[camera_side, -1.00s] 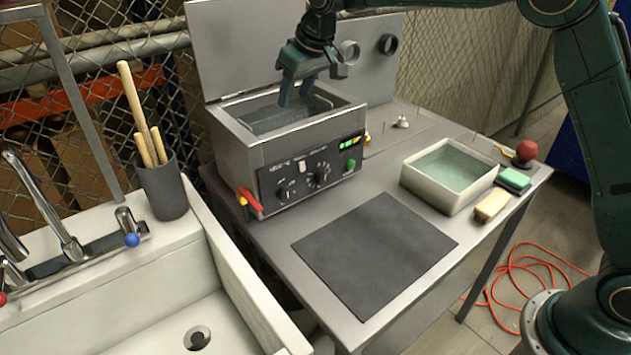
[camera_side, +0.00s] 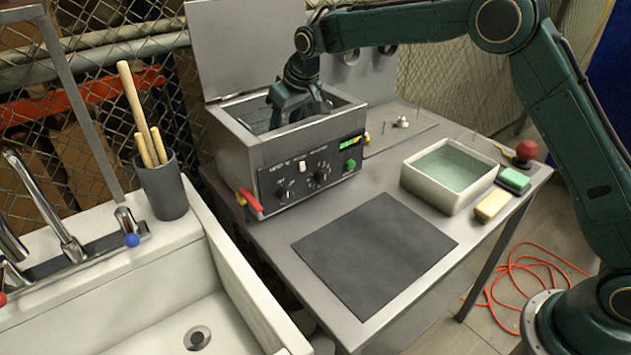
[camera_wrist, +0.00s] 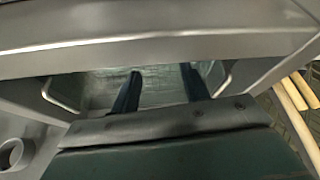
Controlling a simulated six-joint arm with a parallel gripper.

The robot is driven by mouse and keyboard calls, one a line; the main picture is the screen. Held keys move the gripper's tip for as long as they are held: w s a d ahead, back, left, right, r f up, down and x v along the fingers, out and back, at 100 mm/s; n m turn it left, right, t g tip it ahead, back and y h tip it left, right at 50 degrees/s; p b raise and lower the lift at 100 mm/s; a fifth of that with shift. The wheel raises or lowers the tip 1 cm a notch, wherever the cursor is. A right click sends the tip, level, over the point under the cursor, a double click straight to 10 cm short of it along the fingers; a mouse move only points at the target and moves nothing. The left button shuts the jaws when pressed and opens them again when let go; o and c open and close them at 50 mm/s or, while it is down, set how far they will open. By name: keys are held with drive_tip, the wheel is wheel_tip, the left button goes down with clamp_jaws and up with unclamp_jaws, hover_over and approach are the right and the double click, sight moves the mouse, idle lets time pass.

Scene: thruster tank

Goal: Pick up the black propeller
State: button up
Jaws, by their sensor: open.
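I cannot make out the black propeller in either view. My gripper (camera_side: 292,112) is lowered into the open top of the metal tank (camera_side: 236,150), and the tank's front wall hides the fingertips in the side view. In the wrist view my gripper (camera_wrist: 161,73) shows two dark fingers spread apart, with no object visible between them. They reach toward the pale, greenish water (camera_wrist: 162,92) in the tank. Wire handles (camera_wrist: 47,92) show at both sides of the opening.
The tank's rim surrounds my gripper closely, and a raised lid (camera_side: 240,45) stands behind. The dark mat (camera_side: 375,255) is clear.

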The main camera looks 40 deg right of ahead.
drive_tip(key=shift+w+f, duration=0.1)
drive_tip(key=shift+f, duration=0.05)
drive_tip(key=shift+x, duration=2.55)
clamp_jaws()
